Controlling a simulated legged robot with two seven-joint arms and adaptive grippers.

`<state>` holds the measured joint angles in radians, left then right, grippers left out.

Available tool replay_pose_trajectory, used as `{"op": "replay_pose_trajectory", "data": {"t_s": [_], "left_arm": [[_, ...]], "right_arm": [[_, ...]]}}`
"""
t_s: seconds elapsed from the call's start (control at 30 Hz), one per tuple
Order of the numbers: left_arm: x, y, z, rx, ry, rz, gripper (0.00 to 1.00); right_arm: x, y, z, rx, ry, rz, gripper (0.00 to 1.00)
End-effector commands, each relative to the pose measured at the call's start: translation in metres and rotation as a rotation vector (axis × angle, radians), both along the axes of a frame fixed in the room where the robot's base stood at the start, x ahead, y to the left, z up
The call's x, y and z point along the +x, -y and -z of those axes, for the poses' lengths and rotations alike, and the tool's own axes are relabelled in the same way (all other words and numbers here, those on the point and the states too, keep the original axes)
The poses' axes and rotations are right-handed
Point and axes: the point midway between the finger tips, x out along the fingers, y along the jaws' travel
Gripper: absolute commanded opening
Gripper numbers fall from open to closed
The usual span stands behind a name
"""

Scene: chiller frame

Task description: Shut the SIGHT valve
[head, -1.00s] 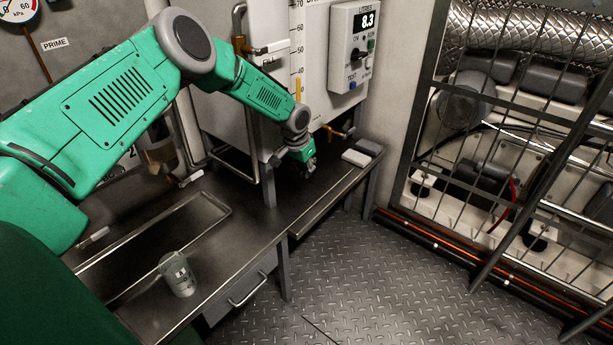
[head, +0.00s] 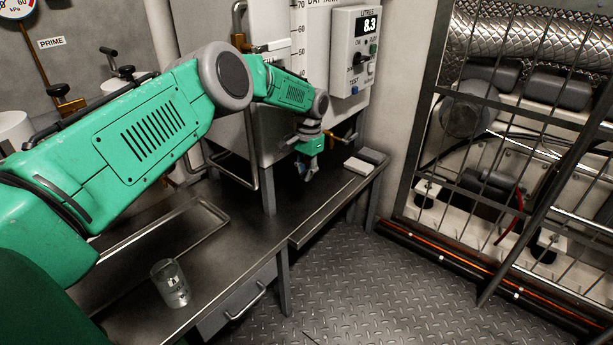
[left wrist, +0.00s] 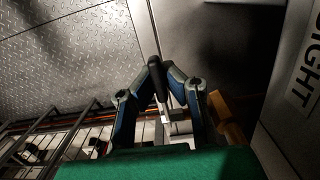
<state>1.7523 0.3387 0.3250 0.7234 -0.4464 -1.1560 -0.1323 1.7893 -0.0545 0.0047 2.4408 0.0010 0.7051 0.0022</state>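The SIGHT label (left wrist: 303,70) is on a pale panel at the right of the left wrist view. A black lever handle (left wrist: 158,82) stands between the fingers of my left gripper (left wrist: 162,66). The fingertips are drawn close together around it and appear shut on it. A brass fitting (left wrist: 228,116) shows just right of the lever. In the head view my left gripper (head: 308,172) points down near the brass valve parts (head: 346,137) below the scaled panel; the lever is hard to make out there. My right gripper is not in view.
A steel bench (head: 250,215) runs below the arm, with a clear glass (head: 171,283) near its front edge. A control box reading 8.3 (head: 355,50) hangs above. A barred frame (head: 500,150) stands right.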

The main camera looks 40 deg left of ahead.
Motion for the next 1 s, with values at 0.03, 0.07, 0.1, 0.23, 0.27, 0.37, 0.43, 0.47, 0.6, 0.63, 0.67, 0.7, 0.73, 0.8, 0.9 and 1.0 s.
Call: {"op": "replay_pose_trajectory", "data": {"t_s": [0.03,0.07,0.1,0.23,0.27,0.37,0.43,0.47,0.6,0.63,0.67,0.7,0.73,0.8,0.9,1.0], "left_arm": [[0.006,-0.003,-0.009,0.005,0.02,-0.003,0.0],[0.006,-0.003,-0.009,0.005,0.02,-0.004,0.0],[0.006,-0.003,-0.009,0.005,0.02,-0.004,0.0],[0.006,-0.003,-0.009,0.005,0.02,-0.004,0.29],[0.005,-0.003,-0.008,0.005,0.019,-0.004,0.29],[0.004,-0.002,-0.006,0.003,0.014,-0.003,0.29],[0.004,-0.002,-0.005,0.002,0.011,-0.002,0.29],[0.004,-0.002,-0.004,0.002,0.011,-0.002,0.29],[0.004,-0.002,-0.007,0.002,0.01,-0.002,0.29],[0.004,-0.002,-0.01,0.002,0.011,-0.002,0.29],[0.005,-0.002,-0.014,0.002,0.011,-0.002,0.29],[0.006,-0.002,-0.019,0.002,0.012,-0.002,0.29],[0.006,-0.002,-0.024,0.002,0.013,-0.001,0.29],[0.008,-0.002,-0.037,0.002,0.013,-0.002,0.29],[0.009,-0.002,-0.053,0.003,0.013,-0.003,0.29],[0.011,-0.002,-0.066,0.003,0.012,-0.003,0.29]], "right_arm": [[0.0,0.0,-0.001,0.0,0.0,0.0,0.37],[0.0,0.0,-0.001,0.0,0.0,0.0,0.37],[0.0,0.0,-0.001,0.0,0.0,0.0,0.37],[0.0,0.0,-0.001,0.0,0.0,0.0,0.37],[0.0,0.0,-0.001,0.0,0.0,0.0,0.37],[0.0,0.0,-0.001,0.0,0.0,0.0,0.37],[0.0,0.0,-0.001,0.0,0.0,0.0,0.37],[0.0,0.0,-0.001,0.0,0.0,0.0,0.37],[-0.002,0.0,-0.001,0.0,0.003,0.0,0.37],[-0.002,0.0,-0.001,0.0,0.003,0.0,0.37],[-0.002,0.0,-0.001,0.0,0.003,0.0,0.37],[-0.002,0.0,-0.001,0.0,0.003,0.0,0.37],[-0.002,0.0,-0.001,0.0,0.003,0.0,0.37],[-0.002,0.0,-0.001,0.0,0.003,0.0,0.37],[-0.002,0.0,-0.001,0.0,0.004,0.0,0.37],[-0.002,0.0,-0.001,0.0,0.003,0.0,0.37]]}}
